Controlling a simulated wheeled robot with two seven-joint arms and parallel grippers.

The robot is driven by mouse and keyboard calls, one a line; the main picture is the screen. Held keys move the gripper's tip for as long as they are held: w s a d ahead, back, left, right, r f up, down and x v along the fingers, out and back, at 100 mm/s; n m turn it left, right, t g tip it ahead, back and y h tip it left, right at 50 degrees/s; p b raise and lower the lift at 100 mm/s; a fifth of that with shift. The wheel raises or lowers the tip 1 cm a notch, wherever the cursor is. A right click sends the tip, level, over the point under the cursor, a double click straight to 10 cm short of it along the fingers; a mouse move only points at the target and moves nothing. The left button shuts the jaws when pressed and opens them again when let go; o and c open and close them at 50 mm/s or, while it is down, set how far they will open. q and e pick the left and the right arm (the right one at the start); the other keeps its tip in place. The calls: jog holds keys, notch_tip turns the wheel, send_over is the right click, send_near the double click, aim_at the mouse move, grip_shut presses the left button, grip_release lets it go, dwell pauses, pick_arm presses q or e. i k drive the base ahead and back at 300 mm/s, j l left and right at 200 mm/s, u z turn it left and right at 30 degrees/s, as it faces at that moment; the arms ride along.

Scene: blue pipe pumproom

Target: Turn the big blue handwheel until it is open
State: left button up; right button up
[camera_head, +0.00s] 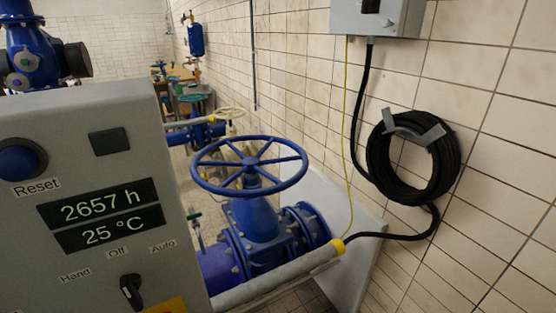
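The big blue handwheel (252,166) is in the middle of the head view. It is a spoked ring lying roughly level on top of a blue valve body (256,222). The valve sits in a blue flanged pipe (218,268). Nothing touches the wheel. How far the valve is open cannot be told from the picture. Neither of my grippers shows in the head view.
A grey control cabinet (85,190) with displays and a knob fills the left front. A grey conduit (280,280) runs in front of the valve. A coiled black cable (412,157) hangs on the tiled wall at right, below a grey box (378,16).

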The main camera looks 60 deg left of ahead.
aim_at(249, 164)
jog(key=i+u, duration=0.15)
jog(key=u, duration=0.3)
jog(key=i+l+u, duration=0.15)
jog(key=u, duration=0.3)
jog(key=i+l+u, duration=0.1)
jog(key=u, duration=0.35)
jog(key=i+l+u, duration=0.15)
jog(key=u, duration=0.3)
jog(key=i+l+u, duration=0.1)
jog(key=l+u, duration=0.15)
jog(key=u, duration=0.2)
jog(key=i+l+u, duration=0.1)
jog(key=l+u, duration=0.2)
jog(key=u, duration=0.15)
jog(key=l+u, duration=0.45)
jog(key=j, duration=0.1)
